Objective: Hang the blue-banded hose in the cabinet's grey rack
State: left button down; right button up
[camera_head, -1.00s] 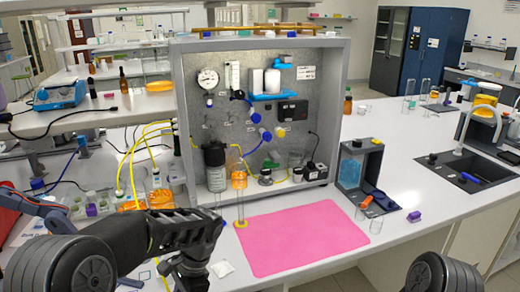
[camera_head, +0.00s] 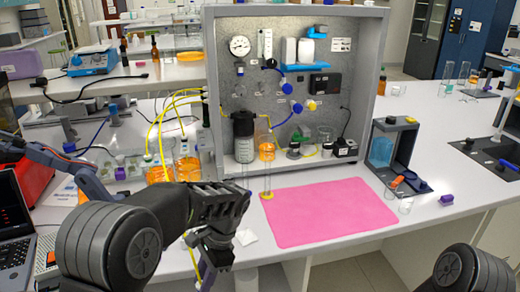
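The grey cabinet (camera_head: 381,60) stands open at the centre of the bench, with gauges and fittings on its back panel. Yellow hoses (camera_head: 163,112) loop from its left side down to beakers of orange liquid (camera_head: 187,168). A blue hose (camera_head: 287,123) curves inside it. I cannot make out which hose has the blue band, nor a distinct grey rack. My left gripper (camera_head: 214,272) points down in front of the bench edge, left of the pink mat. A thin yellow strand (camera_head: 193,258) shows beside it; I cannot tell whether it is held. My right gripper is out of view; only its arm shows.
The pink mat (camera_head: 330,215) is bare. A laptop (camera_head: 14,240) is at far left.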

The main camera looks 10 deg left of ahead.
pick_arm(q)
jog(key=d+n+g+h, duration=0.1)
jog(key=d+n+h, duration=0.4)
jog(key=d+n, duration=0.7)
jog(key=n, duration=0.4)
jog(key=shift+d+h, duration=0.3)
jog(key=shift+d, duration=0.05)
